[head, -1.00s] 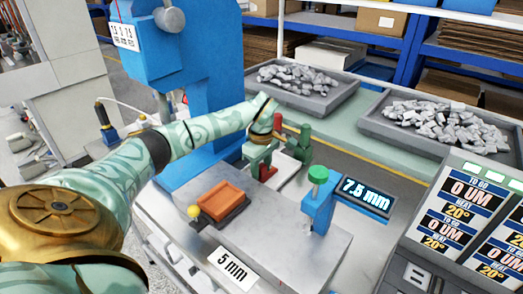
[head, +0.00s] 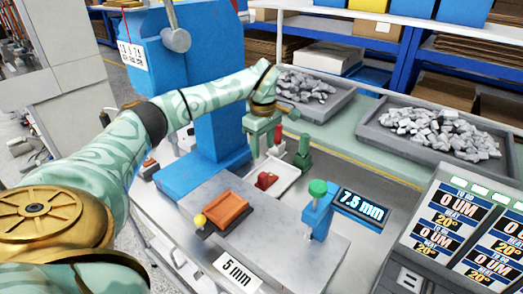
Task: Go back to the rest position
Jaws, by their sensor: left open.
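My left arm comes in from the left and reaches over the steel bench plate. Its green left gripper (head: 264,150) points down and is open, with nothing between the fingers. It hangs above and apart from a small red block (head: 266,180) on a white tray (head: 284,176). A dark green upright part (head: 303,156) stands at the right of the tray, just right of the gripper. My right gripper is not in view.
An orange tray (head: 228,209) with a yellow knob sits on the plate. A blue gauge with a green knob (head: 318,188) and a 7.5 mm display (head: 363,207) stands right. A blue press (head: 215,130) rises behind. Grey bins (head: 375,138) hold metal pieces. A control panel (head: 450,235) fills the right.

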